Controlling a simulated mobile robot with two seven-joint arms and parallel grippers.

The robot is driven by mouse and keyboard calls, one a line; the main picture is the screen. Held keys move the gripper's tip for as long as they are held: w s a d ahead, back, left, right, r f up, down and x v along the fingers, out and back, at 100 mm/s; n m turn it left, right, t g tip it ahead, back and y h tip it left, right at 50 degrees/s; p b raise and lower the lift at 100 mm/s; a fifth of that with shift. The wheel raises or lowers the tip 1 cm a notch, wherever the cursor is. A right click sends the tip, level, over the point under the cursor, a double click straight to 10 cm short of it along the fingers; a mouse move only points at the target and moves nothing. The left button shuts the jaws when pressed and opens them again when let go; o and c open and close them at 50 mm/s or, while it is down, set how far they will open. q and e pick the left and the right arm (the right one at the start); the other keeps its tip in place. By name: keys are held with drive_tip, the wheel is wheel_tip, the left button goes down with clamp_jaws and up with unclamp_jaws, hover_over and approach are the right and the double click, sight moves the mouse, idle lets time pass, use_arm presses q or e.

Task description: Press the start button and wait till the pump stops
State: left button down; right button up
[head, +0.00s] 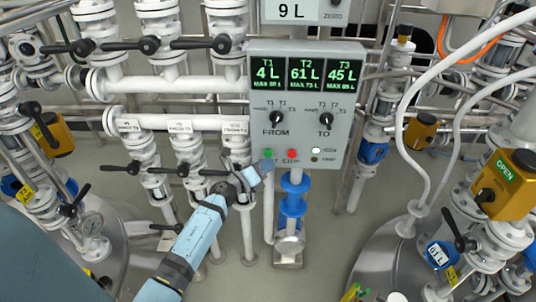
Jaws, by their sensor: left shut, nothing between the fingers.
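The grey control panel (342,75) stands in the middle, facing me. Its screens read T1 4 L, T2 61 L and T3 45 L. Below them are the FROM knob (277,119) and the TO knob (325,119). The green start button (268,153) is at the panel's lower left, with the red stop button (292,154) to its right. My left gripper (266,165) is shut and empty, its tip just below the green button and covering part of its label. I cannot tell whether it touches the button. The pump itself is not clearly identifiable. My right gripper is not in view.
An upper lamp (316,150) on the panel looks bright; the lower lamp (315,159) is dark. White pipes and black-handled valves crowd the left. A yellow box marked OPEN (507,184) and white hoses are at right.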

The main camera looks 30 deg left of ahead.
use_arm(q)
drive_tip(key=shift+s, duration=0.1)
drive_tip(key=s+d, duration=0.1)
drive_tip(key=s, duration=0.1)
drive_tip(key=s+d+p, duration=0.1)
drive_tip(key=s, duration=0.1)
drive_tip(key=shift+d, duration=0.3)
drive_tip(key=shift+s, duration=0.1)
idle(0.7)
drive_tip(key=s+d+f+n+g+p, duration=0.2)
drive_tip(key=s+d+n, duration=0.3)
drive_tip(key=s+n, duration=0.3)
drive_tip(key=s+d+f+n+g+y+p, duration=0.1)
drive_tip(key=s+d+f+n+g+p, duration=0.1)
drive_tip(key=s+d+n, duration=0.3)
drive_tip(key=s+d+f+n+g+p, duration=0.2)
drive_tip(key=s+d+n, duration=0.4)
drive_tip(key=s+n, duration=0.6)
wheel_tip(320, 180, down, 2)
drive_tip(key=shift+f+n+g+y, duration=0.2)
drive_tip(key=shift+n+g+y, duration=0.1)
drive_tip(key=shift+n+g, duration=0.3)
idle(3.2)
